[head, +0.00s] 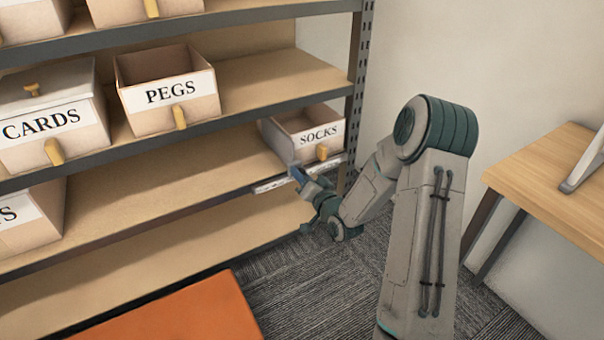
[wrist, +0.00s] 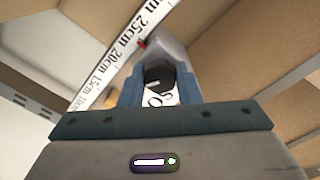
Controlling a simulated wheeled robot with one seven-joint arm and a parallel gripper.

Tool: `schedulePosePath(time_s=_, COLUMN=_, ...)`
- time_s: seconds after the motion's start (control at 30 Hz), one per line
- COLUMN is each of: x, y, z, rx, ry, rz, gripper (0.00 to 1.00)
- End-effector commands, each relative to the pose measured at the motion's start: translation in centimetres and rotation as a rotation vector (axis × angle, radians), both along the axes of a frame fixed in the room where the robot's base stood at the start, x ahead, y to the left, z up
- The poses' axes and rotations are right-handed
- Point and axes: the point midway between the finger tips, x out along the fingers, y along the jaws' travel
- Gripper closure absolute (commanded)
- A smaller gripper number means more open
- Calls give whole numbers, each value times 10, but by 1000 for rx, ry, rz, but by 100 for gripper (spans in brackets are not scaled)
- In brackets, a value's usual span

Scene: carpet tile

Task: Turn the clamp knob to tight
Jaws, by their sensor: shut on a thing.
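The clamp knob (wrist: 159,74) is dark and faceted, with a short white line on its face, in the middle of the wrist view. It sits on a pale grey body (wrist: 170,49) beside a printed ruler strip (wrist: 118,48). My gripper (wrist: 158,82) has its blue fingers on either side of the knob and is shut on it. In the head view my gripper (head: 298,174) is at the shelf's front edge, by the ruler strip (head: 270,185), and hides the knob. I cannot read which setting the white line marks.
A box labelled SOCKS (head: 323,132) stands just behind and right of my gripper. Boxes labelled PEGS (head: 145,110) and CARDS (head: 75,145) stand farther left. A wooden table (head: 550,175) is at right. An orange surface (head: 175,312) lies at the front.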

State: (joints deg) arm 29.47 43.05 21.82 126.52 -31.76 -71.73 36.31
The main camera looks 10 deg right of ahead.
Motion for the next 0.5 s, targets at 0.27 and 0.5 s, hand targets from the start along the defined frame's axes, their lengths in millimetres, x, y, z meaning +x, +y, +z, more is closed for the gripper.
schedulePosePath(time_s=0.27, x=-1, y=-1, z=2, rx=251, ry=85, rz=-2, gripper=93)
schedulePosePath(time_s=0.5, x=-1, y=-1, z=2, rx=468, ry=155, rz=-3, gripper=93)
